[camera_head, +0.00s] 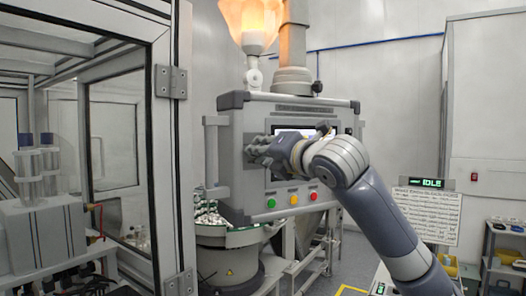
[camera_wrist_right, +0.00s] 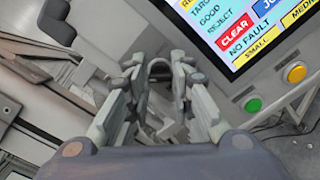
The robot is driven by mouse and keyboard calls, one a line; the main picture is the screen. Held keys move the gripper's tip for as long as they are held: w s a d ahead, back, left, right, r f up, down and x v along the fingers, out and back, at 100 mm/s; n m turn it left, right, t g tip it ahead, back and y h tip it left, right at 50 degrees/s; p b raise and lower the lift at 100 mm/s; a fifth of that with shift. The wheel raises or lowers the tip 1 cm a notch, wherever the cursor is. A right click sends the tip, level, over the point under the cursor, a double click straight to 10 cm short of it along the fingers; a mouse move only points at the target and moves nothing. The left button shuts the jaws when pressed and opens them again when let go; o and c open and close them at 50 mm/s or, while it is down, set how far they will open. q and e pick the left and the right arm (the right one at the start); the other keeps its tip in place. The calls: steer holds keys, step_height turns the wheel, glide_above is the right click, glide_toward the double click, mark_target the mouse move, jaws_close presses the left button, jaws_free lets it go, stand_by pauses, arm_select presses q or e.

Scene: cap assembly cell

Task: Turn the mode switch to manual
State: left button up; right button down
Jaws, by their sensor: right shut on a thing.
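The grey control panel (camera_head: 238,185) stands ahead, with a lit screen partly hidden by my right arm. My right gripper (camera_head: 256,150) is at the panel's left part, beside the screen. My left gripper is in neither view.
Green (camera_head: 271,203), yellow (camera_head: 293,199) and red (camera_head: 313,196) buttons sit below the screen (camera_wrist_right: 246,25). A bowl feeder (camera_head: 215,238) with caps stands under the panel. A framed glass enclosure (camera_head: 160,130) fills the left. A sign (camera_head: 431,183) reads IDLE.

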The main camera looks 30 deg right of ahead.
steer(key=shift+f, duration=0.2)
steer(key=c, duration=1.4)
jaws_free()
steer(key=shift+r, duration=0.1)
steer(key=s+a, duration=0.1)
steer(key=s, duration=1.1)
